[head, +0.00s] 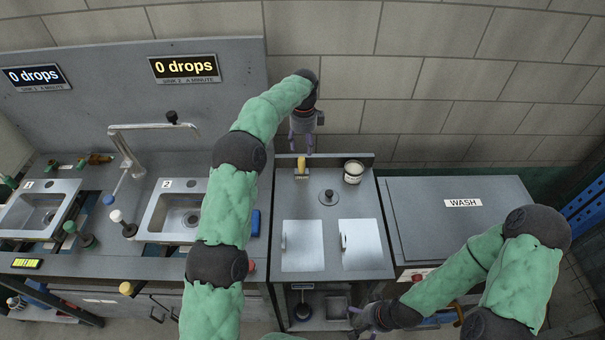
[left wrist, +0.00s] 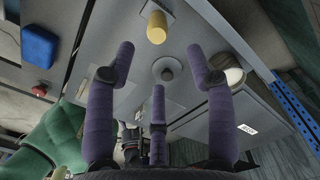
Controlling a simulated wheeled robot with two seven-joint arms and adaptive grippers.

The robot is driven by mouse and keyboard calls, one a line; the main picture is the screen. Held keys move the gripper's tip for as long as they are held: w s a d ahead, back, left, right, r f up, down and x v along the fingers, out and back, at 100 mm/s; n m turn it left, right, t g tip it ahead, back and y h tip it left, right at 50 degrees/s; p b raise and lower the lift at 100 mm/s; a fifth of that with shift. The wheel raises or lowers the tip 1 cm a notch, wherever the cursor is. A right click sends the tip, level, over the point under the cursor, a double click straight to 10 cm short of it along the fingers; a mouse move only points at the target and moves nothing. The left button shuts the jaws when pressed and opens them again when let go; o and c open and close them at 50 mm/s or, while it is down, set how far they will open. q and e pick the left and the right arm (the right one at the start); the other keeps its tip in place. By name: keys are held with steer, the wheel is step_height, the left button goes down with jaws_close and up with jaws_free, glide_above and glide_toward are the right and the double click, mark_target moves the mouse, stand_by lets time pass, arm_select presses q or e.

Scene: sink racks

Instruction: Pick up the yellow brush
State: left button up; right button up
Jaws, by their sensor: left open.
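The yellow brush (head: 301,166) stands at the back left of the grey counter section between sink 2 and the WASH unit. Its yellow handle (left wrist: 156,28) shows at the top of the left wrist view, beyond the fingertips. My left gripper (head: 302,143) is open and empty, with its purple fingers spread and pointing down. In the head view it hangs just above the brush; the two look apart. My right gripper (head: 362,318) is low in the head view, near the counter's front edge; its fingers are partly hidden and I see nothing clearly held in it.
A round knob (head: 328,197) and a dark jar with a pale top (head: 353,172) are right of the brush. Two light lids with handles (head: 302,240) lie in front. A blue block (left wrist: 39,46) is to the left. The wall is close behind.

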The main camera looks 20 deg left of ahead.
mark_target(303, 159)
arm_select(q)
step_height(303, 159, down, 6)
steer(key=shift+b, duration=0.45)
steer(key=f, duration=0.4)
steer(key=shift+a+f+b, duration=0.3)
steer(key=shift+b, duration=0.1)
jaws_close()
